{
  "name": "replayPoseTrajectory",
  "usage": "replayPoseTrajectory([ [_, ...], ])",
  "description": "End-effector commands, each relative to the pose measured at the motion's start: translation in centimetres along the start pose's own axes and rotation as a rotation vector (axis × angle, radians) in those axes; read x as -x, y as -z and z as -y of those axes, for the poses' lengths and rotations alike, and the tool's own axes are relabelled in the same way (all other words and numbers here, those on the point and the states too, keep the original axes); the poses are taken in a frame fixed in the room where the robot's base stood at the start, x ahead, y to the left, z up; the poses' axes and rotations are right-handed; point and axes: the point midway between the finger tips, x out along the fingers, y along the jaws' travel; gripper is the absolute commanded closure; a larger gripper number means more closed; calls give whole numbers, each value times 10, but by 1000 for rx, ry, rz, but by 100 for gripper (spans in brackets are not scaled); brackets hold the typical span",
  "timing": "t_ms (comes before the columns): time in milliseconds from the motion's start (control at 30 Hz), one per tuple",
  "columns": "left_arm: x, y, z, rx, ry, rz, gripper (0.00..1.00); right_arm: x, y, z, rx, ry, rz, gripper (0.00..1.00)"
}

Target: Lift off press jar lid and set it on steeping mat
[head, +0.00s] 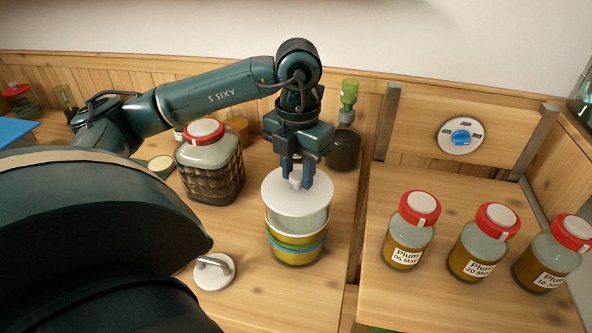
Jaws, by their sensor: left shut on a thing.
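The press jar (296,252) stands on the wooden counter in the middle of the head view, with green and blue bands around its body. Its round white lid (318,200) is level at the jar's mouth. I cannot tell whether it touches the rim or hangs slightly above it. My left gripper (297,182) points down from above, shut on the small white knob at the lid's centre. I cannot make out the steeping mat for sure; a green edge (380,329) shows at the bottom of the view. My right gripper is not in view.
A wrapped jar with a red lid (210,170) stands left of the press jar. A white disc with a handle (214,272) lies front left. A dark bottle with a green top (345,150) stands behind. Three plum jars (410,230) stand right, past a wooden divider.

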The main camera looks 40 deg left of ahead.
Motion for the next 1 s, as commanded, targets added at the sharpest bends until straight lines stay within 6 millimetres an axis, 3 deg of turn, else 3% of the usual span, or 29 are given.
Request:
replayPoseTrajectory([
  [267,3,0,0,0,0,1,91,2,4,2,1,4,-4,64],
  [1000,47,0,0,1,0,2,91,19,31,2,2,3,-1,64],
])
